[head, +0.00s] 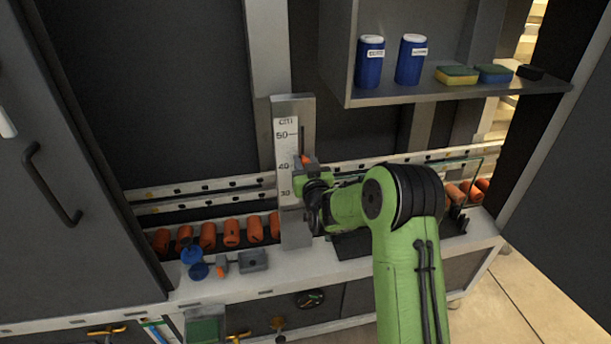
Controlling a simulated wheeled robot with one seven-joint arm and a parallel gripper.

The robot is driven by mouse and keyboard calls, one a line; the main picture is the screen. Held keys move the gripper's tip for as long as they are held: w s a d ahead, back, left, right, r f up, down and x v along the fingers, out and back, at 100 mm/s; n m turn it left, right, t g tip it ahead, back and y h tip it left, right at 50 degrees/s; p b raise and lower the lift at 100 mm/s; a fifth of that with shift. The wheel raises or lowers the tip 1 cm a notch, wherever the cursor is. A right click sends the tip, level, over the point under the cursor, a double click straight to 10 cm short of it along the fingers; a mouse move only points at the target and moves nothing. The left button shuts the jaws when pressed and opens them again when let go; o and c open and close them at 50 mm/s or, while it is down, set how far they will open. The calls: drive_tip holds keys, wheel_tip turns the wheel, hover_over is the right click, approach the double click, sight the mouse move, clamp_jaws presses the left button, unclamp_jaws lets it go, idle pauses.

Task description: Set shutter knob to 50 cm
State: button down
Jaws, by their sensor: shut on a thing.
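A vertical metal post with a white scale plate (285,149) stands at the middle of the machine. The plate is marked in cm, with 50 near the top, 40 below it and 30 lower down. The red-orange shutter knob (307,159) shows at the right edge of the post, near the 40 mark. My gripper (302,172) is at the knob, reaching in from the right, and is shut on it. The gripper covers the lower part of the knob and part of the post. A dark slot runs up the post above the knob toward the 50 mark.
A shelf (440,98) at upper right holds blue containers (370,62) and sponges (457,75). Orange rollers (232,233) and metal rails (208,187) run behind the post. A grey door (75,170) stands at left.

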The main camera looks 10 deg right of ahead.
sight(302, 130)
wheel_tip(302, 130, up, 8)
drive_tip(key=shift+f+p, duration=0.1)
drive_tip(key=shift+p, duration=0.5)
drive_tip(key=c, duration=0.8)
unclamp_jaws()
drive_tip(key=shift+s, duration=0.15)
drive_tip(key=s+b, duration=0.1)
drive_tip(key=s, duration=1.4)
drive_tip(key=shift+s+b, duration=0.2)
drive_tip(key=shift+b, duration=0.15)
